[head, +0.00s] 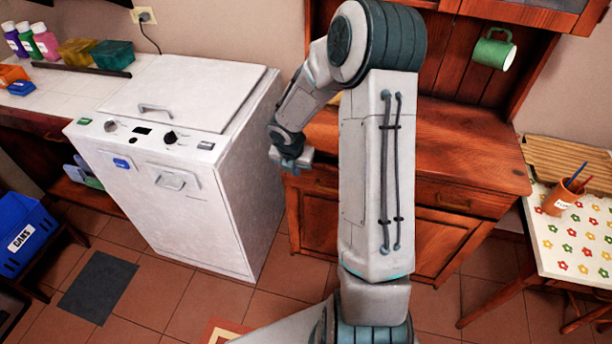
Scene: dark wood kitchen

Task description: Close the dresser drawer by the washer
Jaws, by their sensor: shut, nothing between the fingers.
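The wooden dresser (480,160) stands right of the white washer (190,190). Its drawer by the washer (325,184) shows only in part, at the left end under the worktop; my arm hides its right side. I cannot tell whether this drawer is flush or sticks out a little. The other drawer (455,197), to the right, looks shut. My gripper (291,167) is small in the head view, at the dresser's left front corner beside the washer. It is shut and holds nothing. I cannot tell whether it touches the drawer front.
A table with a flowered cloth (570,248) and a pot of brushes (562,199) stand at the right. A green mug (493,50) hangs in the dresser's upper part. A blue crate (25,235) is at the far left.

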